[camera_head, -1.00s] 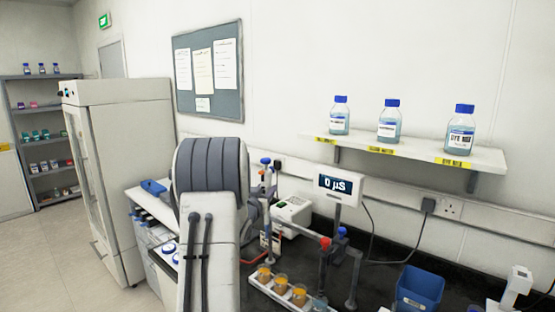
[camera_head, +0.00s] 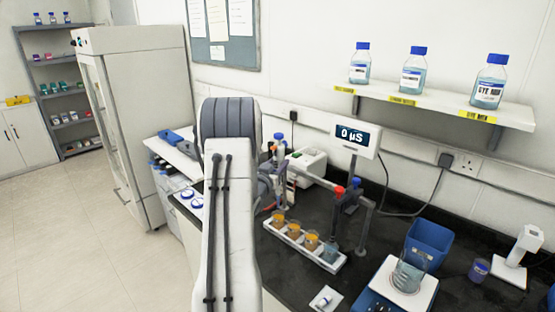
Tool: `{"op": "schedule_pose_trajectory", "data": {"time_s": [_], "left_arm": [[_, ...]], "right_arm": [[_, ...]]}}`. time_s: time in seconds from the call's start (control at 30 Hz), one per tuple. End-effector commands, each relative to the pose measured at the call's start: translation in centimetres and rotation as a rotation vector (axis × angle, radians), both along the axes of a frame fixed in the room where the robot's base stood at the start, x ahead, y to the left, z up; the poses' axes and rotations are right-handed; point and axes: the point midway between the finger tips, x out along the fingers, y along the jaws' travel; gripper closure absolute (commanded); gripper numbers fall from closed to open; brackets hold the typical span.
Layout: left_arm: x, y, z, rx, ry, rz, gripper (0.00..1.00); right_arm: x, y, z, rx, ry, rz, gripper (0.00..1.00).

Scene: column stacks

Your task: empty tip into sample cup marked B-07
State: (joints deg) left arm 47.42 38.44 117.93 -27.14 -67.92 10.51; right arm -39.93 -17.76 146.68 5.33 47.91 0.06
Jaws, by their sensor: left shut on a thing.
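My left gripper (camera_head: 272,188) is just right of my forearm, which hides much of it. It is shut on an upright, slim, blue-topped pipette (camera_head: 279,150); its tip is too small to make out. A white rack (camera_head: 291,240) of sample cups stands on the black bench, to the right of and nearer than the gripper. Cups with orange bands (camera_head: 295,230) stand in it, and a blue-grey cup (camera_head: 329,252) is at its right end. No B-07 mark is readable. My right gripper is not in view.
A grey stand with a red cap (camera_head: 340,192) rises behind the rack. A meter (camera_head: 357,136) reads 0 µS. A blue bin (camera_head: 428,243), a beaker (camera_head: 408,274) on a white-topped device and a small tray (camera_head: 325,299) occupy the bench to the right.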

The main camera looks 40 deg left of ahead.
Motion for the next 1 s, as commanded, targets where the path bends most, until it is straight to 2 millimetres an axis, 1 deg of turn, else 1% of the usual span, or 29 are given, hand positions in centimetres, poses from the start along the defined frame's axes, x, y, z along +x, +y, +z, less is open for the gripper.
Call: {"op": "schedule_pose_trajectory", "data": {"time_s": [0.53, 0.83, 1.0], "left_arm": [[0.0, 0.02, -0.13, 0.001, -0.002, 0.001, 1.0], [-0.28, -0.13, -0.41, 0.0, -0.001, 0.001, 1.0], [-0.33, -0.15, -0.28, 0.0, -0.001, 0.001, 1.0]], "right_arm": [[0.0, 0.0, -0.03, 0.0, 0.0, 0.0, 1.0], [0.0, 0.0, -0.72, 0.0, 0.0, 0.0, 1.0], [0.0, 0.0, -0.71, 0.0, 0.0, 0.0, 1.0]]}}
